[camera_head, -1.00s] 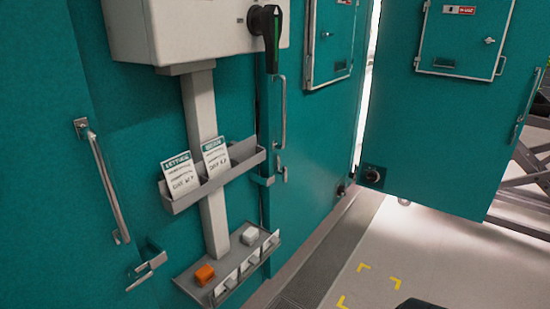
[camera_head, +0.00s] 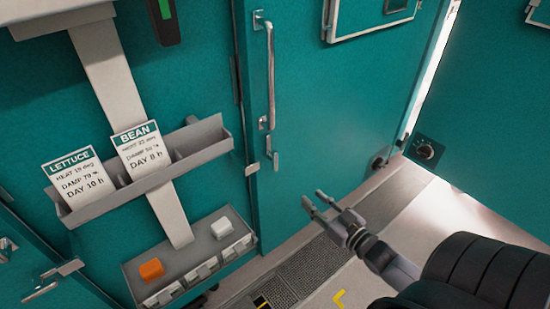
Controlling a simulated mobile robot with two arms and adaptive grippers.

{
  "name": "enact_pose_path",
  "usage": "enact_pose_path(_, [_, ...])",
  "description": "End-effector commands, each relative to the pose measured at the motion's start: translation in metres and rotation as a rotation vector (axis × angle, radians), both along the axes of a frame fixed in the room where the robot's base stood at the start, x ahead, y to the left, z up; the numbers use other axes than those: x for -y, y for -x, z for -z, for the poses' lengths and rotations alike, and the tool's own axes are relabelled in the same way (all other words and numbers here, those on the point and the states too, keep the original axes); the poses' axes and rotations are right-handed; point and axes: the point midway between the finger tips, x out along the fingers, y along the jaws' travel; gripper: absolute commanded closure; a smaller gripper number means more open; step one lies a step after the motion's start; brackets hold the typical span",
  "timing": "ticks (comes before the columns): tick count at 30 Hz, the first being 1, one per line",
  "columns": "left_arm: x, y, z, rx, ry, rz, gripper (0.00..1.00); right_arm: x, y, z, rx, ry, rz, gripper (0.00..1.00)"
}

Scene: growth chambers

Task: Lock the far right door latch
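The right-hand teal chamber door (camera_head: 330,110) stands close against its frame, with a long metal handle (camera_head: 270,75) near its left edge. Below the handle is a small metal latch (camera_head: 273,153), its lever hanging down. A keeper tab (camera_head: 252,167) sits just left of it on the frame; I cannot tell whether they are engaged. My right gripper (camera_head: 315,198) is open and empty, below and right of the latch, apart from it. My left gripper is out of view. Another door's latch (camera_head: 55,280) shows at the lower left.
A grey card holder (camera_head: 140,188) carries lettuce and bean cards. Below it, a tray (camera_head: 205,262) holds an orange block (camera_head: 151,269) and a white block (camera_head: 221,228). Another teal door panel (camera_head: 490,130) with a black knob (camera_head: 425,151) stands at the right. Floor is clear near the gripper.

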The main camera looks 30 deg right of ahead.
Motion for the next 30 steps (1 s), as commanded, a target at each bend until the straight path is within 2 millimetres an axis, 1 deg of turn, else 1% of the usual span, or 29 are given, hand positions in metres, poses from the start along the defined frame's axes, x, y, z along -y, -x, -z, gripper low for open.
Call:
enact_pose_path(1, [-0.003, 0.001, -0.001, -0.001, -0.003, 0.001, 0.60, -0.003, -0.001, -0.015, 0.028, -0.003, -0.014, 0.67])
enact_pose_path(3, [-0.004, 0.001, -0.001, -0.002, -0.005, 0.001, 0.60, -0.005, -0.004, -0.028, 0.055, -0.005, -0.026, 0.67])
enact_pose_path(6, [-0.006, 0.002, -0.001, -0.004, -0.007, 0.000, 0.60, -0.007, -0.011, -0.033, 0.067, -0.007, -0.032, 0.67])
enact_pose_path(8, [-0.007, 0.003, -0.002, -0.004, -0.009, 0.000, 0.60, -0.007, -0.018, -0.034, 0.069, -0.007, -0.032, 0.67])
enact_pose_path(11, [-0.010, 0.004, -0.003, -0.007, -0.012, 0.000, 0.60, -0.008, -0.033, -0.034, 0.068, -0.006, -0.030, 0.67])
enact_pose_path(20, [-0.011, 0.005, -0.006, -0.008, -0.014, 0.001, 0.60, -0.012, -0.089, -0.033, 0.065, -0.007, -0.029, 0.67])
enact_pose_path(30, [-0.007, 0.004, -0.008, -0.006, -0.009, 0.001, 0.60, -0.017, -0.148, -0.033, 0.065, -0.006, -0.029, 0.67])
